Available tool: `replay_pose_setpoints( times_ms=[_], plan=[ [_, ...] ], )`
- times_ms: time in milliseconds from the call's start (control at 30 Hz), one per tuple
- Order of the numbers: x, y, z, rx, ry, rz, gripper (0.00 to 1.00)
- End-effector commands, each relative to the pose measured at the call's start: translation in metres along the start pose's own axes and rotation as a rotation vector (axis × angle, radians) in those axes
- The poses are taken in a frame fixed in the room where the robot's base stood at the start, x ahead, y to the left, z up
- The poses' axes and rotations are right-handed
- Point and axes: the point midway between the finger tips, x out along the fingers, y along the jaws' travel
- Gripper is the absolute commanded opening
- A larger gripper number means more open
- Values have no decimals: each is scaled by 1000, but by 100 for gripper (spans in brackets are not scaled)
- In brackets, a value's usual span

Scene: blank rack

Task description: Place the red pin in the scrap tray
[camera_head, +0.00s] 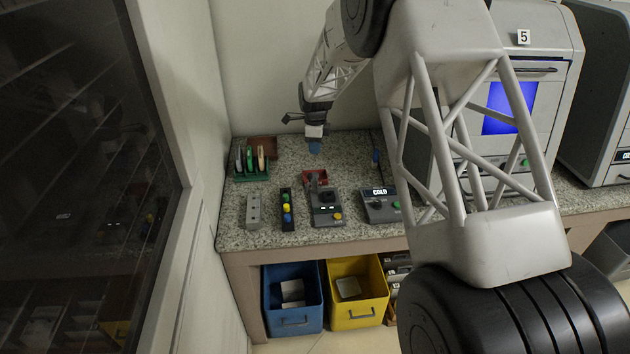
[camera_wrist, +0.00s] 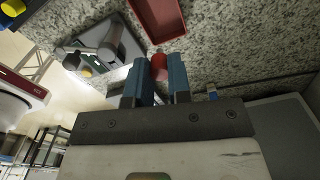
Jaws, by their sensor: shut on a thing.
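My gripper (camera_head: 315,147) hangs above the granite counter, behind the grey device with the yellow button. In the wrist view, its blue fingers (camera_wrist: 157,82) are shut on the red pin (camera_wrist: 158,66), whose rounded end shows between them. The pin cannot be made out in the head view. A small red tray (camera_head: 321,174), which looks like the scrap tray, lies on the counter below and in front of my gripper. It also shows at the top of the wrist view (camera_wrist: 160,14), apart from the pin. Its visible inside looks empty.
The grey device (camera_head: 325,214) stands right in front of the tray. Nearby are a black rack of coloured pins (camera_head: 287,210), a grey block (camera_head: 253,211), a green tool holder (camera_head: 251,176) and the COLD box (camera_head: 379,207). A blue upright object (camera_head: 375,158) stands to the right.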

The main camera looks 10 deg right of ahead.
Motion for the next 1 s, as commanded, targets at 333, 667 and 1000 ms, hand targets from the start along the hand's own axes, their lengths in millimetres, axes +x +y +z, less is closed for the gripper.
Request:
replay_pose_setpoints(
  times_ms=[333,667,1000],
  plan=[
    [17,1,0,0,1,3,0],
    [49,0,0,0,0,0,0],
    [51,0,0,0,0,0,0]
  ],
)
